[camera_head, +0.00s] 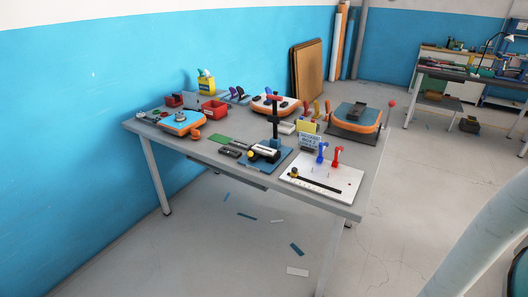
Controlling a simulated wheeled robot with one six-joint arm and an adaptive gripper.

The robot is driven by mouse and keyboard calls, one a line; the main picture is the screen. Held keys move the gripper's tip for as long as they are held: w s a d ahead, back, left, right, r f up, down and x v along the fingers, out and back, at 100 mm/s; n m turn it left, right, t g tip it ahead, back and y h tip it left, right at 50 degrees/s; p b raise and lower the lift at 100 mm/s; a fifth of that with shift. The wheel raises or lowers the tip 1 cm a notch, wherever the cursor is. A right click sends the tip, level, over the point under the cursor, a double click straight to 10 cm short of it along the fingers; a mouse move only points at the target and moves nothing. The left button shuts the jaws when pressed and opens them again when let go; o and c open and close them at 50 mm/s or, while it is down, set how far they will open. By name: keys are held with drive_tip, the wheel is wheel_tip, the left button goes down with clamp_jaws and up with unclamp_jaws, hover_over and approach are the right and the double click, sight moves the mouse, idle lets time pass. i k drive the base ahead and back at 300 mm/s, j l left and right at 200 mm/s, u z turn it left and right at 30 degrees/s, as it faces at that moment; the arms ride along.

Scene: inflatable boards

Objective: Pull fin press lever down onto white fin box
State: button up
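The fin press stands near the front middle of the grey table on a blue base plate (281,161). Its dark upright column (275,122) carries a red-ended lever (273,98) at the top, which looks raised. A white fin box (265,151) lies low at the foot of the column, partly hidden by small dark and yellow parts. The lever is well above the fin box and apart from it. My gripper is not in view; a pale rounded link at the lower right appears to be part of my arm.
A white board (320,182) with blue and red levers is right of the press. An orange-and-blue board (183,122) and red bins (213,110) are left. Another board on a stand (356,118) is behind right.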

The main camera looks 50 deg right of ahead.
sight(273, 118)
drive_tip(key=l+u, duration=0.1)
drive_tip(key=l, duration=1.15)
drive_tip(key=l+u, duration=0.15)
drive_tip(key=l, duration=0.5)
drive_tip(key=l+u, duration=0.15)
drive_tip(key=l, duration=0.5)
drive_tip(key=k+l+u, duration=0.2)
drive_tip(key=l, duration=0.45)
drive_tip(key=k+l+u, duration=0.15)
drive_tip(key=l, duration=0.45)
drive_tip(key=k+l+u, duration=0.15)
drive_tip(key=l, duration=0.5)
drive_tip(key=k+l+u, duration=0.15)
drive_tip(key=l, duration=0.45)
drive_tip(key=k+l+u, duration=0.15)
drive_tip(key=l, duration=0.4)
drive_tip(key=k+l+u, duration=0.15)
drive_tip(key=k+l, duration=0.2)
drive_tip(key=l, duration=0.2)
drive_tip(key=k+l, duration=0.15)
drive_tip(key=l, duration=0.25)
drive_tip(key=k+l+u, duration=0.15)
drive_tip(key=l, duration=0.2)
drive_tip(key=k+l, duration=0.15)
drive_tip(key=l, duration=0.25)
drive_tip(key=k+l+u, duration=0.15)
drive_tip(key=l, duration=0.2)
drive_tip(key=k+l, duration=0.15)
drive_tip(key=l, duration=0.2)
drive_tip(key=u, duration=0.05)
